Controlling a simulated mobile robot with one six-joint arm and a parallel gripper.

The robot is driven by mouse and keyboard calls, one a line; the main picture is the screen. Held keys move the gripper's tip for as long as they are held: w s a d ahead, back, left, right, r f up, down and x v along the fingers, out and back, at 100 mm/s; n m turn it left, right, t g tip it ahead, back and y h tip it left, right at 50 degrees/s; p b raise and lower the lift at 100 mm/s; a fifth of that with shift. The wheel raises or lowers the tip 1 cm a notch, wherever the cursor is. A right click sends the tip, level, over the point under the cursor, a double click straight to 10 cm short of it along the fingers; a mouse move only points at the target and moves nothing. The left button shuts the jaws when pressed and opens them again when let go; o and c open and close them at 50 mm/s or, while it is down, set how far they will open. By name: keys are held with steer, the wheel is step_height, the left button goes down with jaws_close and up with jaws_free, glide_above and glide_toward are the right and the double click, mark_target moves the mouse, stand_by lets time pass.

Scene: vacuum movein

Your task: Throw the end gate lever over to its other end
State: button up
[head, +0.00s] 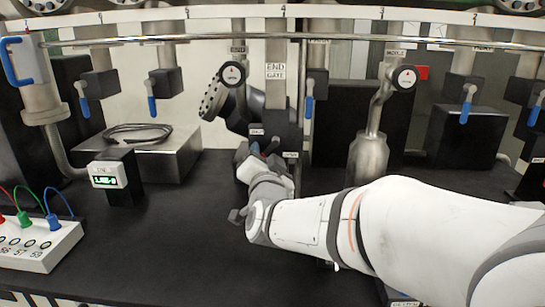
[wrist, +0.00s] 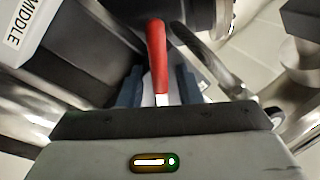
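A lever with a red grip (wrist: 157,50) stands upright in the middle of the wrist view, its pale metal shank low between the two fingers of my gripper (wrist: 160,90). The fingers are apart, one on each side of the lever, with a visible gap to each. In the head view my gripper (head: 258,155) is at the dark valve block (head: 284,138) below the sign "END GATE" (head: 276,71). The lever is mostly hidden there behind my gripper and wrist.
A label "MIDDLE" (wrist: 22,25) is at the upper left of the wrist view. Blue-handled levers (head: 152,106) hang from the pipes on both sides. A metal box with a coiled cable (head: 138,134) stands left.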

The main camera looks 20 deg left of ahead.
steer(key=shift+f, duration=0.1)
steer(key=r+v, duration=0.1)
steer(key=v, duration=0.6)
steer(key=shift+s+d+f, duration=0.15)
steer(key=shift+s+f, duration=0.25)
steer(key=shift+f, duration=0.1)
